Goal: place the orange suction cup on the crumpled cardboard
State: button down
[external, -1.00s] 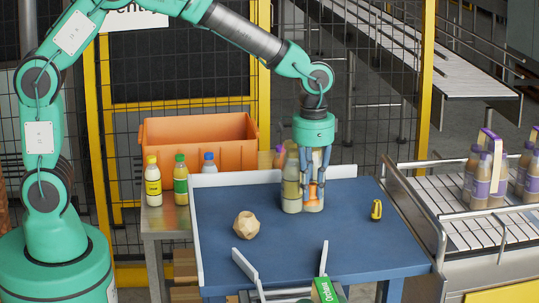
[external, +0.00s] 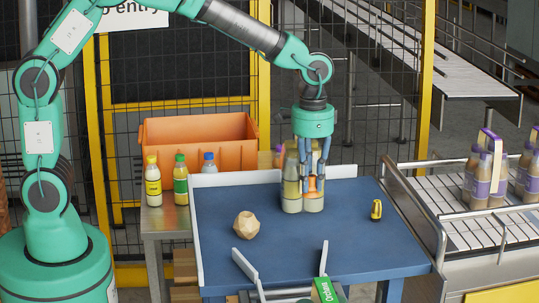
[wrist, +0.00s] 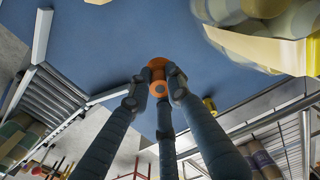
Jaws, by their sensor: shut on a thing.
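The crumpled cardboard (external: 247,225) is a tan, faceted lump on the table, left of and nearer the camera than my gripper. Nothing lies on it.
White guide rails (external: 246,266) and a green carton (external: 326,291) are at the front. The middle is clear.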

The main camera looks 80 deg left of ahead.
notch_tip(320, 180, up, 3)
jog(key=n+p, duration=0.1)
jog(key=p, duration=0.1)
send_over(245, 217)
jog(key=s+f+n+p, duration=0.1)
jog(key=s+f, duration=0.1)
jog(key=s, duration=1.4)
jog(key=shift+d, duration=0.2)
jog(key=shift+w, duration=0.1)
jog(key=w, duration=0.5)
jog(key=w+f, duration=0.1)
jog(key=w, duration=0.4)
jog(key=w+p, duration=0.1)
jog(key=w, duration=0.4)
jog(key=shift+a+f, duration=0.15)
jog(key=shift+a, duration=0.05)
jog(key=shift+w, duration=0.15)
jog(key=shift+w, duration=0.2)
jog(key=shift+w+f, duration=0.1)
jog(key=shift+f, duration=1.75)
jog(key=shift+f, duration=0.1)
